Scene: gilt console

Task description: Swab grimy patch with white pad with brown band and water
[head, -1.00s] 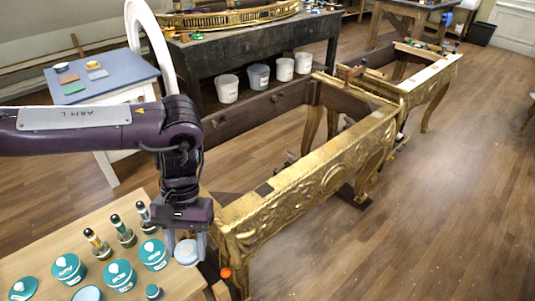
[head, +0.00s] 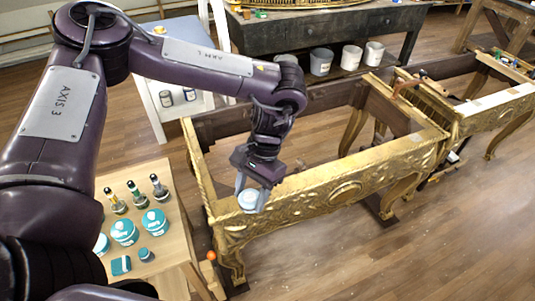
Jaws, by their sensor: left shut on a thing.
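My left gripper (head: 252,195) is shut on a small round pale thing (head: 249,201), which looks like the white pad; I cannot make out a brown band. It is over the near left part of the gilt console's rail (head: 330,172); I cannot tell whether the pad touches it. The dark patch seen earlier on this part of the rail is hidden behind the gripper. A greyish patch (head: 415,137) shows at the rail's far right end. I cannot tell which vessel holds water. My right gripper is not in view.
A wooden side table (head: 160,236) at lower left bears teal-lidded jars (head: 124,232) and small bottles (head: 137,193). An orange ball-like thing (head: 211,255) is by the console's near leg. Buckets (head: 321,61) stand under the dark bench (head: 285,38). Floor at lower right is clear.

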